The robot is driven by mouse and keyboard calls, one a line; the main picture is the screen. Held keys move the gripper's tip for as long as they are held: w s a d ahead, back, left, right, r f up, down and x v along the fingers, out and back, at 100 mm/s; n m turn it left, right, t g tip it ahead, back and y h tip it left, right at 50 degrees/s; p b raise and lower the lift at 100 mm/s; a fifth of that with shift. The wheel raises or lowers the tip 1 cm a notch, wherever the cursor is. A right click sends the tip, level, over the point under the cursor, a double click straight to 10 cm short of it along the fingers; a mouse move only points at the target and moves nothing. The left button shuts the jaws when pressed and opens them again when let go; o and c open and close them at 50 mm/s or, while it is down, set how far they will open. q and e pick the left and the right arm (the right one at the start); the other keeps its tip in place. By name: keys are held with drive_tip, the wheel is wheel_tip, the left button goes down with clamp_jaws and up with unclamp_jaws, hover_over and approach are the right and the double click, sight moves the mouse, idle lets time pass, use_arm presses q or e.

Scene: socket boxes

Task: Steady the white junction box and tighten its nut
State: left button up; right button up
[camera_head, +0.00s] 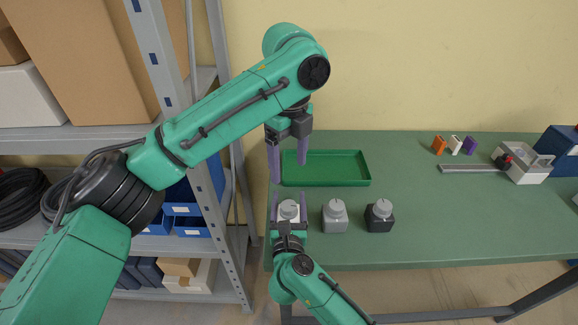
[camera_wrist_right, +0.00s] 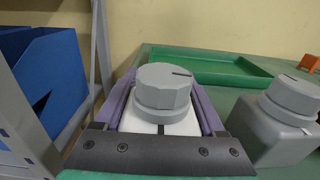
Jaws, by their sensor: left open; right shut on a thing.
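The white junction box (camera_wrist_right: 150,126) stands at the near left edge of the green table, with a round grey nut (camera_wrist_right: 164,88) on top. The nut also shows in the head view (camera_head: 289,209). My right gripper (camera_head: 289,203) is shut on the white box, one purple finger along each side, below the nut. The nut has a dark mark on its top. My left gripper (camera_head: 288,170) is open and empty, pointing down above and behind the white box, near the left end of the green tray. The fingers hide much of the box's sides.
A grey box (camera_head: 334,218) and a black box (camera_head: 379,217), each with a grey nut, stand to the right. The green tray (camera_head: 345,182) behind is empty. Orange, white and purple pieces (camera_head: 454,145) and a grey case (camera_head: 530,172) lie far right. Metal shelving (camera_head: 190,110) stands left.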

sight(289, 205)
use_arm(q)
wheel_tip(289, 205, down, 12)
drive_tip(key=n, duration=2.2)
drive_tip(key=shift+w, duration=0.1)
clamp_jaws()
